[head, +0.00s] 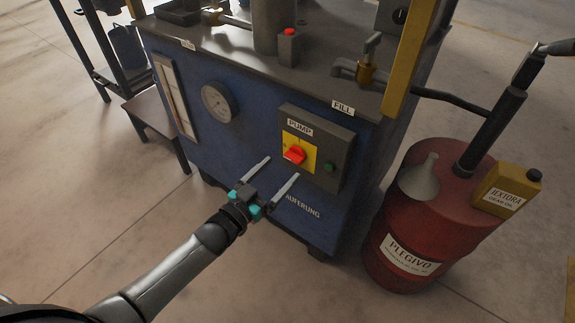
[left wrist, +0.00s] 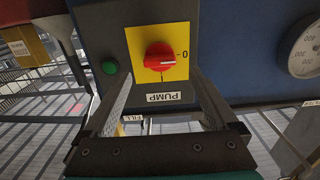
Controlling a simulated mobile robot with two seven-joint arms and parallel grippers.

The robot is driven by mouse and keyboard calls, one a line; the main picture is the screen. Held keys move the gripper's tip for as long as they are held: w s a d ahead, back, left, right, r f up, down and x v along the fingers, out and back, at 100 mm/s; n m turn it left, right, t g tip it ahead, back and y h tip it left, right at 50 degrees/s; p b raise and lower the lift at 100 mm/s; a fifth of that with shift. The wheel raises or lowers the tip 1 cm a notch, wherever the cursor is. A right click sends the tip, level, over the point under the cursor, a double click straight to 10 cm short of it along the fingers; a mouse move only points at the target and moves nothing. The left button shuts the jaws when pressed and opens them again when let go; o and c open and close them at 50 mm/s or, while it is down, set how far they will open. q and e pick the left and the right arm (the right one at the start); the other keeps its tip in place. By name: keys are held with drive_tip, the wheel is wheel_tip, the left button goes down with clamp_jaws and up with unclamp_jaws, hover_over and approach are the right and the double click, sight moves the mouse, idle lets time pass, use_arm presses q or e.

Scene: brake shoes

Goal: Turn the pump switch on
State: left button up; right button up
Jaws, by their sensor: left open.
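The pump switch is a red rotary knob (head: 294,155) on a yellow plate (head: 304,140), set in a dark grey box labelled PUMP (head: 343,150) on the front of a blue machine. In the left wrist view, which is upside down, the knob (left wrist: 159,57) has a white mark pointing to the 0. My left gripper (head: 283,168) is open, its two fingers pointing at the box from in front and just below the knob. In the left wrist view the fingers (left wrist: 162,80) are spread on either side of the knob, with nothing between them. My right gripper is not in view.
A green button (head: 329,167) sits beside the knob on the box. The machine (head: 230,150) carries a gauge (head: 219,103) and a red button (head: 289,31) on top. A red drum (head: 400,240) with a funnel (head: 419,178) and a yellow can (head: 505,190) stands at the right.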

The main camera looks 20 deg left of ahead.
sight(291, 160)
use_arm(q)
drive_tip(key=shift+b+x, duration=0.65)
drive_tip(key=shift+x, duration=1.55)
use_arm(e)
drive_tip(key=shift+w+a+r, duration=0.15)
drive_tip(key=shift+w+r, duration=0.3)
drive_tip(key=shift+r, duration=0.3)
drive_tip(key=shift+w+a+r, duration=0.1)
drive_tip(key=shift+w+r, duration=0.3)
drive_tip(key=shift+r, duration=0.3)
use_arm(q)
drive_tip(key=c, duration=1.4)
drive_tip(key=shift+o, duration=0.2)
